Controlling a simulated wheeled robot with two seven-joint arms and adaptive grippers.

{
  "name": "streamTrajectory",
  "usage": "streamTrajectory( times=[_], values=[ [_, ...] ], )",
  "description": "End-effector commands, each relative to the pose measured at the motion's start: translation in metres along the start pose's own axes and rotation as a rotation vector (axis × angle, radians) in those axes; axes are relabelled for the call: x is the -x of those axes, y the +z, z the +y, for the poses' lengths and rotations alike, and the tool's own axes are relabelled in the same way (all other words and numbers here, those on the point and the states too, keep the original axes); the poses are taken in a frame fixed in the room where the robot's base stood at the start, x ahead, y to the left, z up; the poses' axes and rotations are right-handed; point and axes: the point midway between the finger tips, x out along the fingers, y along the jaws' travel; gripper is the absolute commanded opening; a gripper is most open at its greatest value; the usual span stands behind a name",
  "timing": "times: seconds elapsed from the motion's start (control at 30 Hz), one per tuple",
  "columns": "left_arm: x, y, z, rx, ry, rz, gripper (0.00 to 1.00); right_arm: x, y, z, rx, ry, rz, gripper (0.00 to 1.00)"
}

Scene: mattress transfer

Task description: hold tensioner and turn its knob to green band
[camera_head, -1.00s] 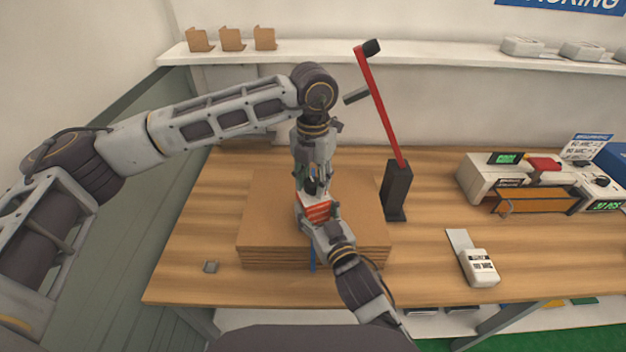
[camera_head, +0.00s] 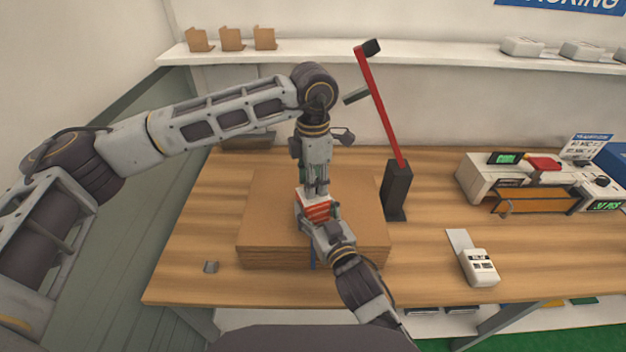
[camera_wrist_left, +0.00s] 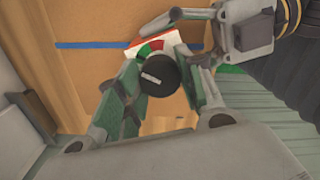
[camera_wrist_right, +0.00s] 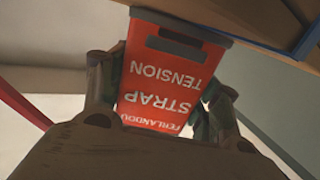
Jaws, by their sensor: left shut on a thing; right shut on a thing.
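The strap tensioner (camera_head: 316,209) is a red-orange box with white ends, above the front part of the cardboard stack. My right gripper (camera_head: 322,228) is shut on its sides from the front; the right wrist view shows its lettered red face (camera_wrist_right: 165,85) between the fingers. My left gripper (camera_head: 317,192) comes down from above, its fingers on either side of the round black knob (camera_wrist_left: 158,75), shut on it. The knob's white mark lies nearly level. Behind the knob, part of a dial (camera_wrist_left: 152,44) with red and green bands shows; which band the mark meets cannot be told.
The cardboard stack (camera_head: 265,215) lies on the wooden table (camera_head: 210,235), with a blue strap (camera_wrist_left: 95,45) across it. A black post with a red arm (camera_head: 380,105) stands right of it. A label printer (camera_head: 480,266) and a machine (camera_head: 500,180) are further right.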

Motion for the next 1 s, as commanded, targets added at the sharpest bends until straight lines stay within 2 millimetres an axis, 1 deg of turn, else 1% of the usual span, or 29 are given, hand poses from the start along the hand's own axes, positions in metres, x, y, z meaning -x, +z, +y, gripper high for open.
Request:
streamTrajectory(
  times=[0.03, 0.3, 0.83, 0.87, 1.0],
  values=[
    [0.0009, -0.0004, 0.0021, -0.021, 0.004, -0.001, 0.13, 0.0003, -0.0026, -0.0006, -0.001, -0.002, 0.006, 0.11],
    [0.0009, -0.0005, 0.0023, -0.121, 0.004, -0.001, 0.13, 0.0003, -0.0026, -0.0006, 0.0, -0.002, 0.006, 0.11],
    [0.0009, -0.0007, 0.0027, -0.144, 0.005, 0.0, 0.13, 0.0003, -0.0026, -0.0005, 0.0, -0.001, 0.006, 0.11],
    [0.0009, -0.0007, 0.0027, -0.143, 0.005, 0.0, 0.41, 0.0003, -0.0026, -0.0005, 0.0, -0.001, 0.006, 0.11],
    [0.0007, -0.0006, 0.002, -0.144, 0.004, 0.0, 0.59, 0.0002, -0.0026, -0.0003, 0.0, -0.001, 0.006, 0.11]
  ],
)
